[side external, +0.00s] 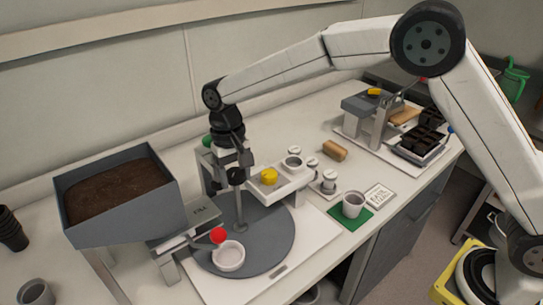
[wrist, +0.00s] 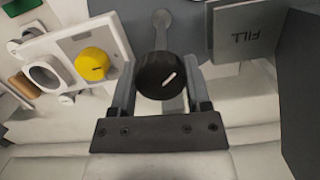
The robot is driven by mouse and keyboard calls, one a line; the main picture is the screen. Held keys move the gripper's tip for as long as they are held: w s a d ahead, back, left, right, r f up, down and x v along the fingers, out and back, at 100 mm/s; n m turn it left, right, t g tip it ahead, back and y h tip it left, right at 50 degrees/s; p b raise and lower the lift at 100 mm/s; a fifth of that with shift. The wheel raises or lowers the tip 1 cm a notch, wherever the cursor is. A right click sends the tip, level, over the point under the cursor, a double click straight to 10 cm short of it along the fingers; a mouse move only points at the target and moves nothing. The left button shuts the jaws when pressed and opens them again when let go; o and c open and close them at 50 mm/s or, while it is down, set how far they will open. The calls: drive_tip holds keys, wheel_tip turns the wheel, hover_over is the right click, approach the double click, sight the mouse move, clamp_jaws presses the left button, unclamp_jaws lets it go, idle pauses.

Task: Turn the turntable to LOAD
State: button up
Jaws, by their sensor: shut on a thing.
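The turntable (side external: 275,235) is a flat dark grey disc on a white base board, below the soil hopper's front. A white round cup (side external: 228,256) sits on its near side. A post (side external: 240,207) rises from the disc up to my gripper (side external: 238,175). In the wrist view my gripper (wrist: 163,90) is shut on a round black knob (wrist: 160,76) with a white mark line, and a grey bar runs from the knob. A grey FILL plate (wrist: 243,33) is to the right. I cannot read a LOAD label in either view.
A hopper of dark soil (side external: 120,190) stands left, with a red ball handle (side external: 218,235) near the cup. A white station with a yellow knob (side external: 269,176) stands close right of my gripper. A pot on a green mat (side external: 352,205) and a black cell tray (side external: 423,145) are farther right.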

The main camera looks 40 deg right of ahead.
drive_tip(key=n, duration=0.4)
drive_tip(key=shift+h, duration=0.3)
drive_tip(key=shift+n, duration=0.3)
drive_tip(key=n, duration=0.5)
drive_tip(key=shift+n+t+h, duration=0.3)
drive_tip(key=shift+h, duration=0.1)
drive_tip(key=o, duration=0.8)
drive_tip(key=shift+c, duration=0.2)
drive_tip(key=shift+r, duration=0.15)
